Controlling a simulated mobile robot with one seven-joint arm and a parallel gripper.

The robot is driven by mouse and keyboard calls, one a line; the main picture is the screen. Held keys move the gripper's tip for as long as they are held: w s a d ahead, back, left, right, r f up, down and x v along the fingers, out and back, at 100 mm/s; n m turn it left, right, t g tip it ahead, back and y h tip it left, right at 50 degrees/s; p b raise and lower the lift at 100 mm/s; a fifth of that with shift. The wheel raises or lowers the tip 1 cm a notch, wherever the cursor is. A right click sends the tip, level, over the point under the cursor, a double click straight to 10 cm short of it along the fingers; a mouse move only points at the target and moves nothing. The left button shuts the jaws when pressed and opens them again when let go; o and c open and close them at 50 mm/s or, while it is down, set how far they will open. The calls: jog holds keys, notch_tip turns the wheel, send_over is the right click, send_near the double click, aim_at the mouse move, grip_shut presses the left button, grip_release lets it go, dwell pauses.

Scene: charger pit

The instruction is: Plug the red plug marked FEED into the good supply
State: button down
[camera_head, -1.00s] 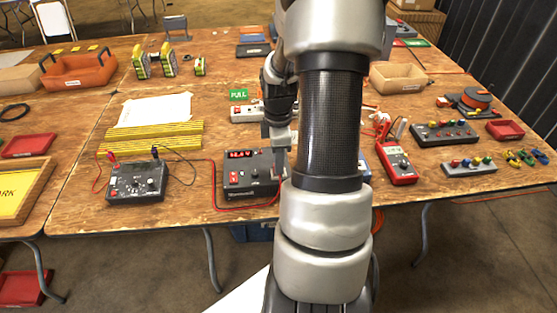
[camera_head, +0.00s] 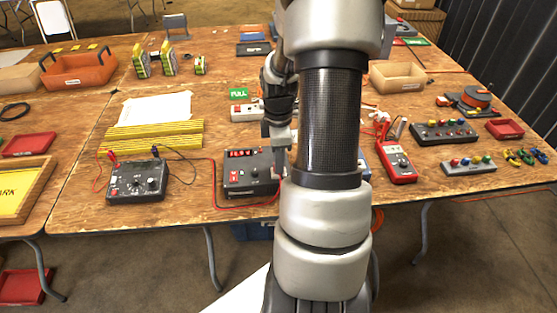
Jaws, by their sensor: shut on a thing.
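A dark supply box (camera_head: 250,181) with a lit red display stands near the table's front edge. My gripper (camera_head: 280,170) points down at the right end of this box and is shut on the red plug. The plug is mostly hidden by the jaws, and its FEED mark cannot be read. A red lead (camera_head: 240,206) runs along the box's front edge up toward my gripper. Whether the plug sits in a socket cannot be told. Another dark box (camera_head: 137,184) with a dial stands to the left, with a red plug and a black plug at its top.
My arm hides the table right of the supply. A white power strip (camera_head: 247,113) and a green sign (camera_head: 238,94) lie behind. Yellow rulers (camera_head: 150,135) and white paper (camera_head: 155,109) lie left. A red meter (camera_head: 397,163) and button boxes (camera_head: 443,132) stand right.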

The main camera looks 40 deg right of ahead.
jog(key=shift+f, duration=0.2)
dwell(0.4)
jog(key=c, duration=1.3)
grip_release()
jog(key=shift+o, duration=0.2)
jog(key=shift+r+p, duration=3.25)
jog(key=shift+r, duration=0.5)
